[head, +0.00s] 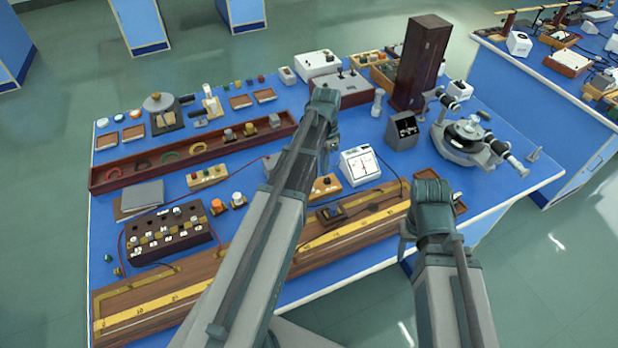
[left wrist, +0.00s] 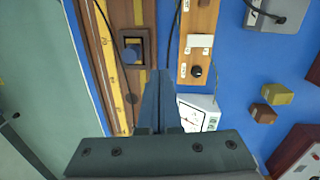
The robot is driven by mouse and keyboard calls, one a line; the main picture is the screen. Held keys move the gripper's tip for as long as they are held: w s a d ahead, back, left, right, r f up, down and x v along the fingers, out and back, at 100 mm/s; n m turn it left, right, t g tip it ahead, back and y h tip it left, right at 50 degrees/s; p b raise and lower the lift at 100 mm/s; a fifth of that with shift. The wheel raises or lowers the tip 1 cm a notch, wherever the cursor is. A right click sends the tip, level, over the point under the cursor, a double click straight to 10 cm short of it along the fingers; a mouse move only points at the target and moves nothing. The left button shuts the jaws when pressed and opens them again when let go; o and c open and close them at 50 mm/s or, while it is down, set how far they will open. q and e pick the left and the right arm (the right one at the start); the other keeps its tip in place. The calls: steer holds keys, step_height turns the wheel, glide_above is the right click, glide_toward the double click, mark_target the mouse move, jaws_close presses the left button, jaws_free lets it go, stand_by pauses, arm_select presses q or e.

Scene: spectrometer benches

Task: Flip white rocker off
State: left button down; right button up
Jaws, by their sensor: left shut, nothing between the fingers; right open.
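A white rocker (left wrist: 201,43) sits on a narrow wooden block (left wrist: 188,58) beside a black knob (left wrist: 196,71) in the left wrist view. Which way the rocker is tipped I cannot tell. The block also shows in the head view (head: 334,187), partly hidden behind my left arm. My left gripper (left wrist: 163,74) is shut and empty; its fingertips appear beside the block, apart from the rocker in the picture. In the head view my left gripper (head: 327,157) is largely behind the arm. My right gripper (head: 405,242) is open, mostly hidden below its wrist, near the bench's front edge.
A white meter box (head: 358,165) stands right of the block. A long wooden rail with a yellow scale (head: 165,304) runs along the front. A dark cable (left wrist: 174,35) passes close to the block. A spectrometer (head: 467,137) stands at the right; bare blue bench lies around it.

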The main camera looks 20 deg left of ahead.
arm_select(q)
steer(key=w+a+m, duration=0.1)
steer(key=w+a, duration=0.2)
steer(key=a, duration=0.4)
steer(key=shift+w+a+r+h, duration=0.15)
steer(key=shift+a+r+h, duration=0.15)
steer(key=shift+r, duration=0.15)
steer(key=shift+d+f, duration=0.1)
steer(key=shift+f, duration=0.05)
steer(key=f+b, duration=0.4)
steer(key=d+f+b, duration=0.1)
steer(key=f+b, duration=0.4)
steer(key=s+f+b, duration=0.1)
steer(key=f+b, duration=0.3)
steer(key=shift+s+d+f, duration=0.1)
steer(key=shift+d+f, duration=0.1)
steer(key=shift+f, duration=0.1)
